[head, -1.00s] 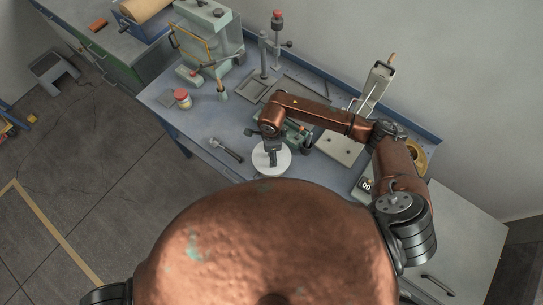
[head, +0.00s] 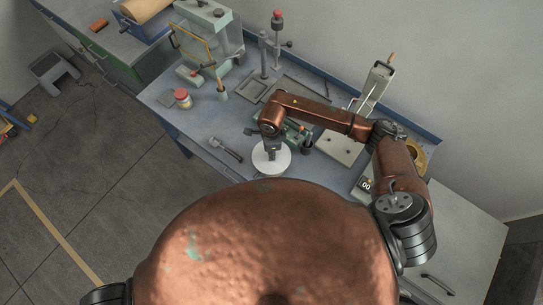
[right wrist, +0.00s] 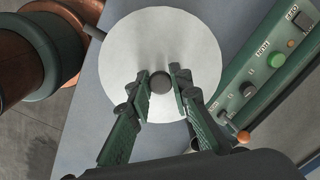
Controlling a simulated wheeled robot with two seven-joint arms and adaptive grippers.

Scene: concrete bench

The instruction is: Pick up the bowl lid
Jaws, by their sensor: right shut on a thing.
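The bowl lid (head: 262,167) is a pale round disc near the front edge of the bench. In the right wrist view the lid (right wrist: 165,35) fills the upper middle, with a small dark round knob (right wrist: 161,83) at its centre. My right gripper (right wrist: 160,77) is shut on this knob, one green finger on each side. In the head view the right gripper (head: 272,156) points down over the lid. What lies under the lid is hidden, so I cannot tell whether it rests on a bowl or is raised. My left gripper is not in view.
A green box with buttons (right wrist: 262,75) stands close right of the lid. A dark tool (head: 226,149) lies to its left. A red-and-white jar (head: 182,98), a metal stand (head: 264,60) and a pale fixture plate (head: 341,148) stand farther back. The bench's left front is mostly clear.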

